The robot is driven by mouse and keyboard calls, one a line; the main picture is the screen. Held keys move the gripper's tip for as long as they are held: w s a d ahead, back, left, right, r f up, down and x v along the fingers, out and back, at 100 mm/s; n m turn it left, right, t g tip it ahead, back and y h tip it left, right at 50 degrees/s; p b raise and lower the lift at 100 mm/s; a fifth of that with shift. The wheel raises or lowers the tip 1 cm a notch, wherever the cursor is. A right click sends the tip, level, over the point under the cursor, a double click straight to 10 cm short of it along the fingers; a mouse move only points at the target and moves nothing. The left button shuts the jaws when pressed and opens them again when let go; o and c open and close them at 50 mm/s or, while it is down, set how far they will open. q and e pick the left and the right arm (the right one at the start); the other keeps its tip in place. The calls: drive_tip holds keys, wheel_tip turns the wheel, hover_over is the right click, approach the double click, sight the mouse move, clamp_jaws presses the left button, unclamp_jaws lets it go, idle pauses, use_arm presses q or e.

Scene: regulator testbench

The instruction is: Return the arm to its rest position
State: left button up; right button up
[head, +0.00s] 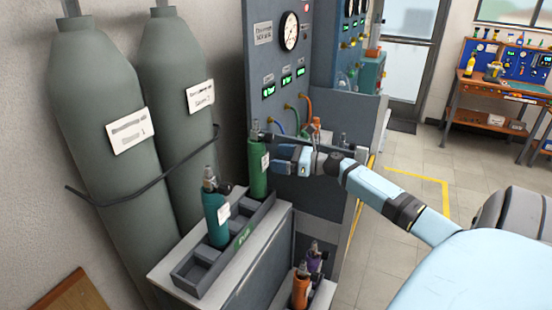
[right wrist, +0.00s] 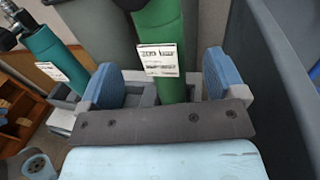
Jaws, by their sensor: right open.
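My right arm (head: 385,195) reaches in from the lower right of the head view. Its right gripper (head: 285,158) is beside a green cylinder (head: 258,168) that stands upright in the far end of a grey rack. In the right wrist view the gripper (right wrist: 160,82) is open, with blue finger pads on either side. The green cylinder (right wrist: 158,25), with a white label, shows between or just beyond the pads; I cannot tell whether it touches them. My left gripper is not in view.
A teal cylinder (head: 216,215) stands in the grey rack (head: 193,278), also seen in the right wrist view (right wrist: 52,55). Large grey gas cylinders (head: 95,130) stand at left. A gauge panel (head: 278,60) rises behind my gripper. Orange (head: 300,290) and purple cylinders stand lower down. Floor is clear at right.

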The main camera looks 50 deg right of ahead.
idle(0.3)
drive_tip(key=s+a+f+n+g, duration=0.3)
drive_tip(key=s+a+f+n, duration=0.35)
drive_tip(key=a, duration=0.25)
drive_tip(key=s+a+f+n+g, duration=0.45)
drive_tip(key=a+n, duration=0.25)
drive_tip(key=a, duration=0.2)
drive_tip(key=s+a+f+n+g, duration=0.3)
drive_tip(key=s+a+f+n, duration=0.3)
drive_tip(key=a, duration=0.3)
drive_tip(key=s+a+f+n+g+h, duration=0.1)
drive_tip(key=s+a+n+h, duration=0.2)
drive_tip(key=s+a+n, duration=0.4)
drive_tip(key=s+d+r+n+h, duration=0.1)
drive_tip(key=s+r+n+h, duration=0.4)
drive_tip(key=s, duration=0.4)
drive_tip(key=w+a+f+n+t+y+p, duration=0.1)
drive_tip(key=w+a+f+t+y+p, duration=0.1)
drive_tip(key=w+a+f+t+p, duration=0.3)
drive_tip(key=shift+w+a+f+n+t+p, duration=0.35)
drive_tip(key=shift+w+a+t+p, duration=0.35)
drive_tip(key=shift+p, duration=1.2)
